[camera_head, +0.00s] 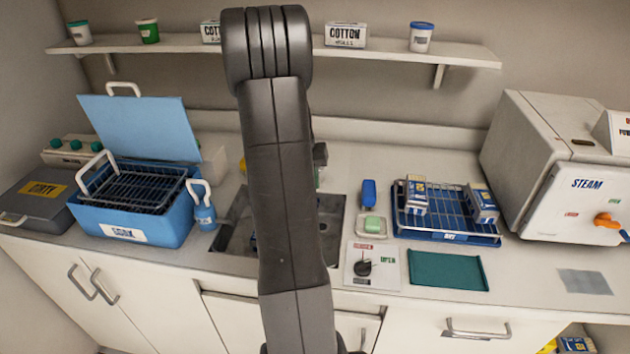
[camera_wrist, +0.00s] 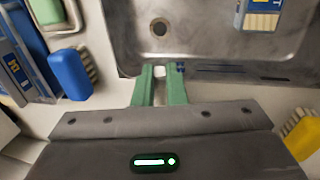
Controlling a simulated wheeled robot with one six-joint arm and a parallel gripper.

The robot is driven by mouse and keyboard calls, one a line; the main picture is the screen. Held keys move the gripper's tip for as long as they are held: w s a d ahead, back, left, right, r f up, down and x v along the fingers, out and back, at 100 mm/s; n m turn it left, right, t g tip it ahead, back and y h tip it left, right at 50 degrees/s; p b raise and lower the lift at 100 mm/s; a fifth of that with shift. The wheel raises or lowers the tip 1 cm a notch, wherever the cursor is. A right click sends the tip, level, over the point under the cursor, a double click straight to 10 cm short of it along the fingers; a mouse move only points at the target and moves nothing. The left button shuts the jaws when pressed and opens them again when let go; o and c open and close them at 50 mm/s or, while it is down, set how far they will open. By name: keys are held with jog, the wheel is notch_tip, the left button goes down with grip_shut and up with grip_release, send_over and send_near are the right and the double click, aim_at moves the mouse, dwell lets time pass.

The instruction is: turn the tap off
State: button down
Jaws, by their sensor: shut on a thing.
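My gripper (camera_wrist: 160,74) shows in the wrist view with its two green fingers close together at the rear edge of the sink. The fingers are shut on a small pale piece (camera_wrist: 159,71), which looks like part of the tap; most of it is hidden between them. The sink (camera_wrist: 215,50) lies just beyond the fingertips, with its round drain in view. I see no running water. In the head view my arm covers the middle of the sink (camera_head: 331,222), and the tap and fingers are hidden behind it.
A panel with a black knob (camera_head: 363,268), labelled red and green, lies front right of the sink. A blue brush (camera_head: 369,193), soap (camera_head: 373,226) and wire rack (camera_head: 447,232) stand right; a blue tub (camera_head: 165,215) stands left. A packet (camera_wrist: 262,14) lies in the sink.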

jog(key=shift+w+r, duration=0.1)
dwell(0.3)
jog(key=c, duration=1.5)
grip_release()
jog(key=shift+a, duration=0.1)
jog(key=a+r, duration=0.1)
jog(key=r, duration=0.8)
jog(key=a+r+b, duration=0.1)
jog(key=r, duration=0.3)
jog(key=shift+w+a+r, duration=0.2)
jog(key=shift+a+r, duration=0.05)
jog(key=shift+a, duration=0.1)
jog(key=d+f, duration=0.1)
jog(key=f, duration=0.8)
jog(key=d+f+p, duration=0.1)
jog(key=f, duration=0.3)
jog(key=shift+s+d+f, duration=0.25)
jog(key=shift+d+f, duration=0.1)
jog(key=shift+d, duration=0.1)
